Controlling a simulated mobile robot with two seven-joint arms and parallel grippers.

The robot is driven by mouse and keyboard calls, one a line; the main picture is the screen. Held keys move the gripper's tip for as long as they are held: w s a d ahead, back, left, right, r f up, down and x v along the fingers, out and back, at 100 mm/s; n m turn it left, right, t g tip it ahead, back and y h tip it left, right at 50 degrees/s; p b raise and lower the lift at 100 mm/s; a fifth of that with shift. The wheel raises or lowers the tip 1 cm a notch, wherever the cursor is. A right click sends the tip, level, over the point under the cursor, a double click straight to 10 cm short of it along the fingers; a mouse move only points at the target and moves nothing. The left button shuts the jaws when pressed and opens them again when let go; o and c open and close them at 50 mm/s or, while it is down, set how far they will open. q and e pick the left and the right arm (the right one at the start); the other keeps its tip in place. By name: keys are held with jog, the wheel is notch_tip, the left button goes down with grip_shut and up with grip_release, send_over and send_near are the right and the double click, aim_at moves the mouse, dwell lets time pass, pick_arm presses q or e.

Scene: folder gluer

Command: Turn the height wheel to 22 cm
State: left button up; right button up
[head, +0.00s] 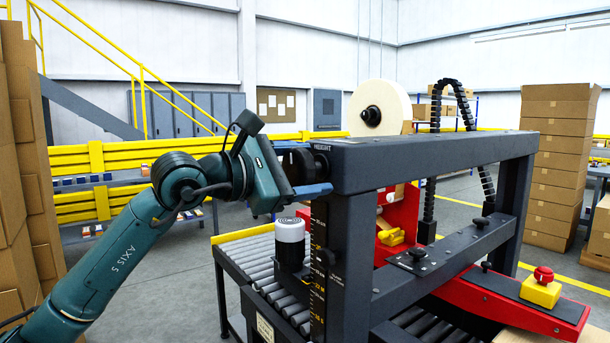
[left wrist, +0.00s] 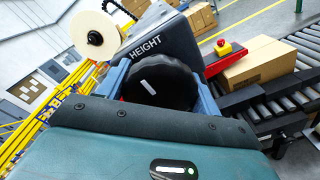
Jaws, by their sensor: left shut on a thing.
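The height wheel is a black, knobbed disc with a white mark. In the left wrist view the wheel (left wrist: 160,88) sits between the two blue fingers of my left gripper (left wrist: 162,90), below the word HEIGHT. In the head view my left gripper (head: 303,168) is shut on the wheel at the left end of the machine's dark top beam (head: 430,160). The fingers hide part of the wheel there. The height scale (head: 318,265) runs down the front post with yellowish marks, too small to read surely. My right gripper is not in view.
A black-and-white cylinder (head: 290,243) stands just below the gripper, by the roller conveyor (head: 245,262). A red emergency button on a yellow box (head: 541,287) is at the right front. Stacked cartons (head: 558,165) stand at right. Yellow rails (head: 100,157) run behind my arm.

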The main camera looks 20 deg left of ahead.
pick_arm(q)
jog(key=shift+f, duration=0.1)
dwell(0.4)
jog(key=o, duration=0.6)
jog(key=shift+c, duration=0.2)
jog(key=o, duration=0.4)
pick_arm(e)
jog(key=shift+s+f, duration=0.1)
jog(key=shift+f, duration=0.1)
pick_arm(q)
jog(key=shift+s, duration=0.1)
jog(key=shift+s+a, duration=0.15)
jog(key=shift+a, duration=0.05)
jog(key=b+v, duration=0.3)
jog(key=v, duration=0.9)
jog(key=shift+s+a, duration=0.1)
jog(key=shift+s, duration=0.2)
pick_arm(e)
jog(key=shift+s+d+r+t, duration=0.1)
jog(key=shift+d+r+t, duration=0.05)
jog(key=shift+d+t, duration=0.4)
